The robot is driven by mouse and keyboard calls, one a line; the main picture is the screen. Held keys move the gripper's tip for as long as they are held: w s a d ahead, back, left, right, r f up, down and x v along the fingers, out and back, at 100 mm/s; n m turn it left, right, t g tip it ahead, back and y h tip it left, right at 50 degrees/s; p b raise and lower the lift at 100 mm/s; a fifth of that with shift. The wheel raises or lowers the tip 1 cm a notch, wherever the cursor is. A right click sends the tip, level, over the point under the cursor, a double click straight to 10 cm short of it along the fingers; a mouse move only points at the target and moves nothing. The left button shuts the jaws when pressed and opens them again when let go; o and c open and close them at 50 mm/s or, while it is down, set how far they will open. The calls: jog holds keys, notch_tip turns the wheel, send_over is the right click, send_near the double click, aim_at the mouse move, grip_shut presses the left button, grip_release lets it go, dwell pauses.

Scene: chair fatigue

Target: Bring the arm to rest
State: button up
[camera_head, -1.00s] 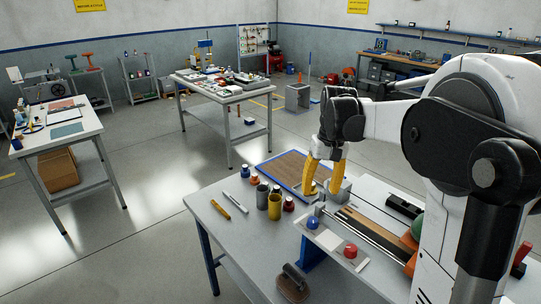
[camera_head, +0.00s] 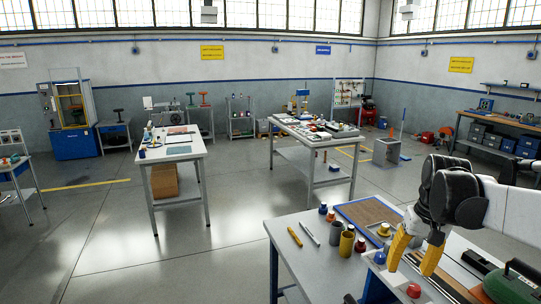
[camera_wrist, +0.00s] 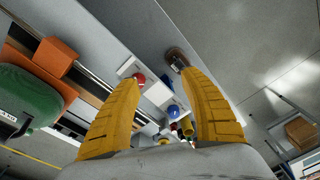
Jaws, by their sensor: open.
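My gripper (camera_head: 415,254) has yellow ribbed fingers and a black wrist. It is at the lower right of the head view, over the near workbench (camera_head: 290,240). In the wrist view my gripper (camera_wrist: 160,105) shows its two fingers spread apart with nothing held between them. Beyond the fingers are a red knob (camera_wrist: 139,79) and a blue knob (camera_wrist: 173,111), apart from them. My white arm reaches in from the right edge of the head view.
The near workbench holds a blue-edged board (camera_head: 370,212), a yellow cup (camera_head: 346,244), a dark cup (camera_head: 336,233) and a green case (camera_head: 510,285). Two other tables (camera_head: 178,151) (camera_head: 317,135) stand further back. Open grey floor (camera_head: 110,235) lies left of the workbench.

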jog(key=s+a+f+n+t+b, duration=0.2)
jog(key=s+a+f+t+b, duration=0.4)
jog(key=s+a+f+b, duration=0.5)
jog(key=s+a+f, duration=0.1)
jog(key=s+a, duration=0.1)
jog(key=s, duration=0.2)
jog(key=shift+s+a+f, duration=0.4)
